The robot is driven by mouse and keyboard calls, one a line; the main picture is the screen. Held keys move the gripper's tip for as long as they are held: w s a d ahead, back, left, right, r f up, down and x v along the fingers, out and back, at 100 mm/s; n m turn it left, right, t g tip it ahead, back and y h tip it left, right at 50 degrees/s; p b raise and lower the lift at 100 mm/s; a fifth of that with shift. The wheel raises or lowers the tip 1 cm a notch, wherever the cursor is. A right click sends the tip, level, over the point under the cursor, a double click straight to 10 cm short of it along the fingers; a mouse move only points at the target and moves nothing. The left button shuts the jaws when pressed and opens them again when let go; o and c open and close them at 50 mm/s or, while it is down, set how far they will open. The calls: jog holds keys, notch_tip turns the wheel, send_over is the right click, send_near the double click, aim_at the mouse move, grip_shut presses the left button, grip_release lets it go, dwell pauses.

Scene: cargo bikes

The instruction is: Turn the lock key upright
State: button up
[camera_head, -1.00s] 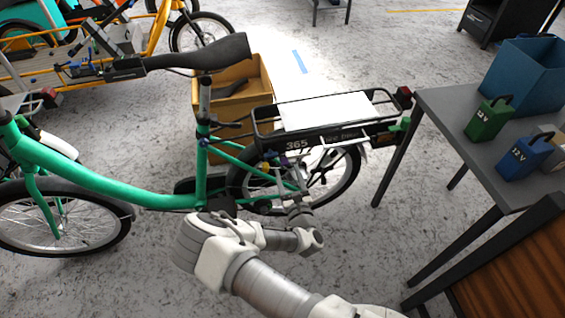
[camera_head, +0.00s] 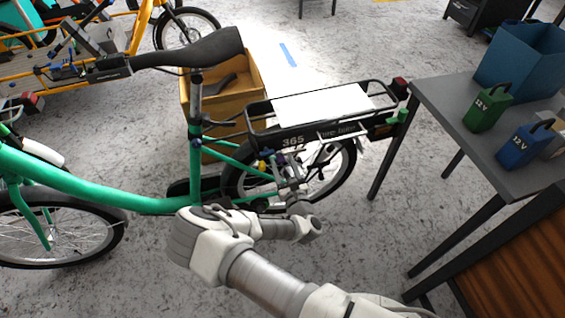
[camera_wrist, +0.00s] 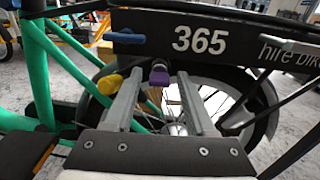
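My gripper (camera_wrist: 159,78) is open in the wrist view, its two grey fingers pointing at the rear of the green bike (camera_head: 110,200). A small purple key-like piece (camera_wrist: 159,74) with a dark top shows between the fingertips, with visible space on both sides; I cannot tell whether it touches a finger. A yellow knob (camera_wrist: 110,84) is just left of the left finger. A blue lever (camera_wrist: 124,38) lies level on the black panel marked 365 (camera_wrist: 200,40). In the head view my gripper (camera_head: 288,180) is small beside the rear wheel, below the rack (camera_head: 310,133).
The rear wheel (camera_wrist: 245,90) and green frame tubes (camera_wrist: 38,75) are close around the fingers. A pale lever (camera_wrist: 290,45) sits on the panel's right. A grey table (camera_head: 440,100) with a blue bin (camera_head: 520,75) stands at right. A wooden crate (camera_head: 190,100) is behind the bike.

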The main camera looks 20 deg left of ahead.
grip_shut()
jog(key=shift+r+n+p, duration=0.1)
jog(key=shift+n+p, duration=0.2)
jog(key=shift+p, duration=0.15)
jog(key=n+p, duration=0.5)
jog(key=n, duration=0.3)
jog(key=shift+a, duration=0.1)
jog(key=shift+f+n+p, duration=0.2)
jog(key=shift+n+p, duration=0.55)
jog(key=shift+n, duration=3.85)
jog(key=shift+o, duration=1)
grip_release()
